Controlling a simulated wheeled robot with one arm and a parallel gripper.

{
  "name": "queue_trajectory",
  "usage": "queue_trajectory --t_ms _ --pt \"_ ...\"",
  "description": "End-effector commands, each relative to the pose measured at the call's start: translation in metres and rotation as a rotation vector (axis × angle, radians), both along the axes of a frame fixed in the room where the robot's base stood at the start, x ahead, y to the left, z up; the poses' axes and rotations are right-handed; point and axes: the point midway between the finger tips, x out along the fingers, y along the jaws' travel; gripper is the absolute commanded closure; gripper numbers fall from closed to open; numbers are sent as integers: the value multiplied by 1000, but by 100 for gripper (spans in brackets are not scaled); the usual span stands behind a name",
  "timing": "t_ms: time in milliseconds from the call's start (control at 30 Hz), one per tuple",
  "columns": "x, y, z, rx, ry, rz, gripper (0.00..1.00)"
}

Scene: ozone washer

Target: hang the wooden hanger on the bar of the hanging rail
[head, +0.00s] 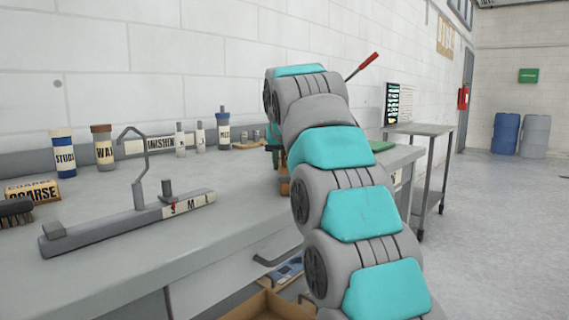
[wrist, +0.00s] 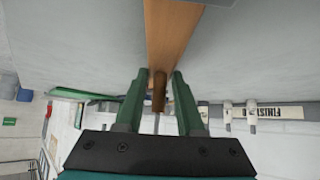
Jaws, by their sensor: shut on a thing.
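My gripper (wrist: 160,85) has green fingers and is closed around a brown wooden piece in the wrist view. This looks like the wooden hanger (wrist: 159,92); a thin metal stem runs from it between the fingers. A lighter wooden length (wrist: 172,35) extends beyond the fingertips, over the grey bench. In the head view my arm hides most of the gripper; a bit of brown wood (head: 284,186) shows beside it near the bench edge. I cannot make out the hanging rail's bar for certain in either view.
On the grey bench (head: 100,285) stands a grey fixture (head: 115,228) with a bent hook rod and S M L labels. Several bottles (head: 103,148) line the wall. A brush (head: 15,207) lies left. A cardboard box (head: 262,306) sits below.

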Motion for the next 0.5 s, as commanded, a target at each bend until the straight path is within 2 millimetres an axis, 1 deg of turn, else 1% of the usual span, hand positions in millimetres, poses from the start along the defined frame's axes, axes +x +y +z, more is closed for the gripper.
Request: queue_trajectory --t_ms 33,67,100,300,333,500 --pt "0 0 -2 0 -1 0 100" --pt "0 0 -2 0 -1 0 62" --pt "0 0 -1 0 -1 0 58" --pt "0 0 -2 0 0 0 35" --pt "0 0 -2 0 0 0 33" --pt "0 0 -2 0 0 0 33"
